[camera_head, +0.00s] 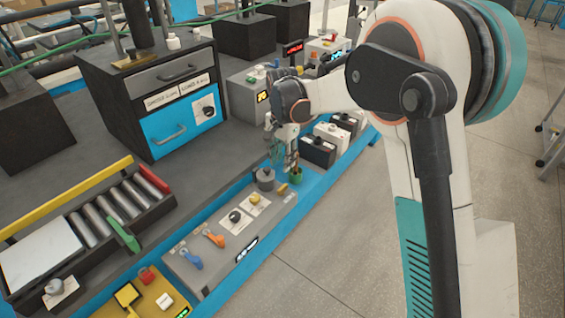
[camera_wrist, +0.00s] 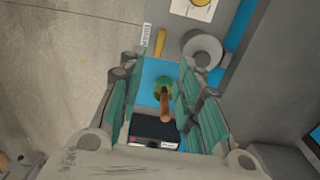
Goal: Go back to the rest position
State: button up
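My gripper (camera_head: 285,161) hangs low over the blue front edge of the bench, between the grey switch panel and the row of battery-like boxes. In the wrist view my gripper (camera_wrist: 160,78) has its teal-padded fingers spread apart on the left and right. A small green piece with a copper-brown rod (camera_wrist: 166,104) shows between the fingers, with visible space on both sides. The green piece (camera_head: 296,177) also shows just below the fingertips in the head view. I cannot tell whether any finger touches it.
Close by are the grey switch panel (camera_head: 208,258), a grey knob (camera_head: 265,178) and black and white boxes (camera_head: 318,151). A black drawer cabinet (camera_head: 128,98) and a roller tray (camera_head: 75,250) stand left. The floor (camera_head: 335,260) right of the bench is clear.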

dwell(0.3)
jog(key=s+d+r+n+t, duration=0.3)
jog(key=s+d+r+n, duration=0.1)
jog(key=s+d+r, duration=0.9)
jog(key=s+d+n+t, duration=0.2)
jog(key=s+d, duration=0.1)
jog(key=s, duration=0.6)
jog(key=s+d+n+t, duration=0.1)
jog(key=s+d, duration=0.3)
jog(key=s, duration=0.5)
jog(key=shift+s+n+t, duration=0.35)
jog(key=shift+n+t, duration=0.05)
jog(key=shift+t, duration=0.2)
jog(key=shift+o, duration=0.2)
